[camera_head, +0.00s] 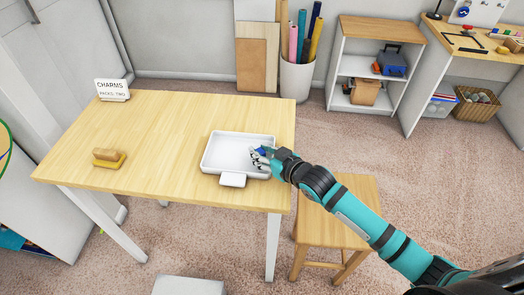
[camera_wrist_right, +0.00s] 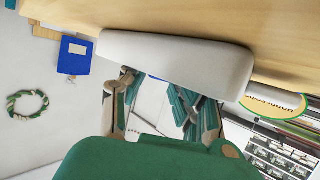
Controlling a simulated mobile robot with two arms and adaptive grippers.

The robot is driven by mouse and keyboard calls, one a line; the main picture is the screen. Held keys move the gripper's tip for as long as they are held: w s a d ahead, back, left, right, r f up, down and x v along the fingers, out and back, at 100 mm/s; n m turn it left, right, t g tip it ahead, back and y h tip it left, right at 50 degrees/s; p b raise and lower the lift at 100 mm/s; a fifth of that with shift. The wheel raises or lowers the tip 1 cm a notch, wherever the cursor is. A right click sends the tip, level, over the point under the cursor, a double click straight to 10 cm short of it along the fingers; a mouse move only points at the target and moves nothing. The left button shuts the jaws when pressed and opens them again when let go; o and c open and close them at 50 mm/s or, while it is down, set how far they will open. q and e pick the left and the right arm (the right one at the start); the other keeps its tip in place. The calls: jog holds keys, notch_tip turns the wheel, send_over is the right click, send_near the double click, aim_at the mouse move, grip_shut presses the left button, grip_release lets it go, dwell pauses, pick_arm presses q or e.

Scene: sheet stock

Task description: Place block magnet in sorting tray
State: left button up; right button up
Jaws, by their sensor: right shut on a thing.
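The white sorting tray (camera_head: 226,154) lies on the wooden table near its right front edge, with a blank white tab (camera_head: 233,180) at its front. My right gripper (camera_head: 258,160) is over the right part of the tray, coming from the right. It is shut on a small blue block (camera_head: 262,150), which seems to be the block magnet and is partly hidden by the fingers. I cannot tell whether the block touches the tray floor. In the right wrist view the tray's white wall (camera_wrist_right: 175,62) fills the upper middle; the held block is not clear there. My left gripper is not in view.
A wooden brush-like block on a yellow base (camera_head: 108,158) lies at the table's left. A sign reading "CHARMS" (camera_head: 112,90) stands at the back left corner. A wooden stool (camera_head: 338,225) is under my right arm. The table (camera_head: 165,135) is clear between brush and tray.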

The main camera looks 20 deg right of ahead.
jog(key=o, duration=0.7)
jog(key=shift+f, duration=0.1)
jog(key=shift+c, duration=0.2)
jog(key=b+v, duration=0.1)
jog(key=v, duration=1.1)
